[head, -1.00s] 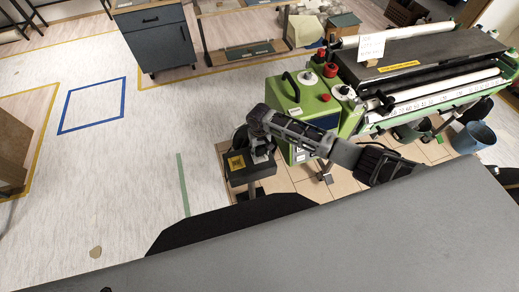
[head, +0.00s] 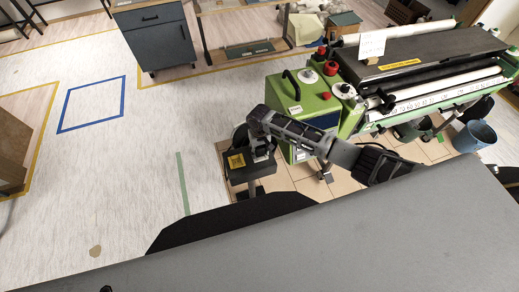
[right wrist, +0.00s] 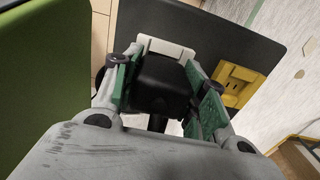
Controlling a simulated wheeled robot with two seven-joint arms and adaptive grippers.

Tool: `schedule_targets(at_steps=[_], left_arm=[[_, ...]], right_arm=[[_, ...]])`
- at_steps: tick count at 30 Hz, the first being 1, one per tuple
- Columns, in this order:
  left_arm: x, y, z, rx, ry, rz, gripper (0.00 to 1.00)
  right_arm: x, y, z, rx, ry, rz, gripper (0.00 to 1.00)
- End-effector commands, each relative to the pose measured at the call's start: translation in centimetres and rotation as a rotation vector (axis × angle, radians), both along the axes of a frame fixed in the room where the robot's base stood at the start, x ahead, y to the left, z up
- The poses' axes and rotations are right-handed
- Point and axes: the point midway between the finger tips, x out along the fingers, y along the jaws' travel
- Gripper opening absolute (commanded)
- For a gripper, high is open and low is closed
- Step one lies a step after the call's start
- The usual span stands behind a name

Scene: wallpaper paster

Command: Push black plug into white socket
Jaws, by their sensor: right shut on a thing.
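My right gripper (right wrist: 160,88) is shut on the black plug (right wrist: 160,80), which sits between its green finger pads in the right wrist view. The white socket (right wrist: 168,46) shows just beyond the plug, on a dark panel. The plug's front end is at the socket, but I cannot tell how deep it sits, as its prongs are hidden. In the head view my right gripper (head: 262,148) is small and low over the dark box, and the plug is hard to make out there. My left gripper is not in view.
A yellow socket (right wrist: 240,84) is beside the white one; it also shows on the dark box in the head view (head: 236,161). The green machine (head: 310,105) stands close beside my right arm. Open floor (head: 120,170) lies to the left.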

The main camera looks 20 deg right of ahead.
Motion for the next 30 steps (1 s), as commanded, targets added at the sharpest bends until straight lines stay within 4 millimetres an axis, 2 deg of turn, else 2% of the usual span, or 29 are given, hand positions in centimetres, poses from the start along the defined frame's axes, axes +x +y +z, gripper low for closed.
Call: schedule_targets(at_steps=[19,20,21,25,30], left_arm=[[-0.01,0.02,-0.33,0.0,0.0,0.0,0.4],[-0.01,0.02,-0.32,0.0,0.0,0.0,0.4],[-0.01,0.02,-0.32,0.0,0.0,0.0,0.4],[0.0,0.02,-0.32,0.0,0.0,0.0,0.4],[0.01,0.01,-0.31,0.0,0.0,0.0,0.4]], right_arm=[[-0.02,0.01,-0.87,0.0,0.0,0.0,0.14],[-0.03,0.01,-0.87,0.0,0.0,0.0,0.46],[-0.04,0.01,-0.87,0.0,0.0,0.0,0.51],[-0.02,0.0,-0.84,0.0,0.0,0.0,0.67],[-0.01,0.0,-0.81,0.0,0.0,0.0,0.67]])
